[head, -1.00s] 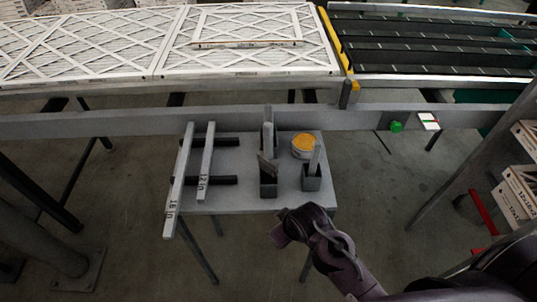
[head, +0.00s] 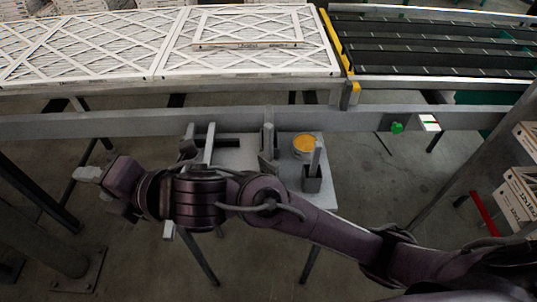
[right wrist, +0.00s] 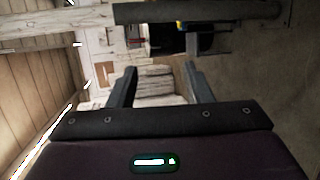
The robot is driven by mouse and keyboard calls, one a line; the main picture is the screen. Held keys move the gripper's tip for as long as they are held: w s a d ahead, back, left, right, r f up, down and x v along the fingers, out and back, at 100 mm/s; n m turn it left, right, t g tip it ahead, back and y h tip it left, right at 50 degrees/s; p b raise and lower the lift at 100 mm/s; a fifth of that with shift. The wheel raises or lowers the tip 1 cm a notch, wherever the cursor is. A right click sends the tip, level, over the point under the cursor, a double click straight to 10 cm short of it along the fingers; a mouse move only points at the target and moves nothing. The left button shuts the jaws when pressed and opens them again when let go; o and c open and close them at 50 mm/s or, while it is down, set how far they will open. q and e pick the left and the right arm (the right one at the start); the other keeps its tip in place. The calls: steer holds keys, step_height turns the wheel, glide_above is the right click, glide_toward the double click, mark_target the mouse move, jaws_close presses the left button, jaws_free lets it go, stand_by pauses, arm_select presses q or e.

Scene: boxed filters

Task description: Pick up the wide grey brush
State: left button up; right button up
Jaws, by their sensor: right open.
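A tall grey flat piece (head: 268,137), which may be the wide grey brush, stands upright near the middle of the small grey table (head: 238,155). Its lower part is largely hidden by my right arm. A narrower grey piece (head: 317,156) stands in a dark square holder (head: 312,182) to its right. My right gripper (head: 88,174) is beyond the table's left side, apart from both pieces. In the right wrist view its two fingers (right wrist: 160,90) are spread with nothing between them. My left gripper is not in view.
An orange-topped tub (head: 305,145) stands on the table's right part. Light bars on the left are partly covered by my arm. A grey rail (head: 70,124) and a conveyor with framed filters (head: 245,45) lie behind. Boxes (head: 520,195) stand at right.

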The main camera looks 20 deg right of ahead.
steer(key=s+a+f+n+g+y, duration=0.15)
steer(key=s+a+n+g, duration=0.35)
steer(key=n, duration=0.6)
steer(key=n+g+h, duration=0.3)
steer(key=n+h, duration=1.1)
steer(key=n, duration=0.5)
glide_above(269, 137)
steer(key=f, duration=0.2)
steer(key=f+p, duration=0.1)
steer(key=f, duration=0.3)
steer(key=w+f+p, duration=0.1)
steer(key=f, duration=0.1)
steer(key=shift+w+d+f+p, duration=0.1)
steer(key=shift+d+f+p, duration=0.1)
steer(key=shift+d+p, duration=0.1)
steer(key=shift+a+f, duration=0.1)
steer(key=shift+f, duration=0.3)
steer(key=shift+c, duration=0.3)
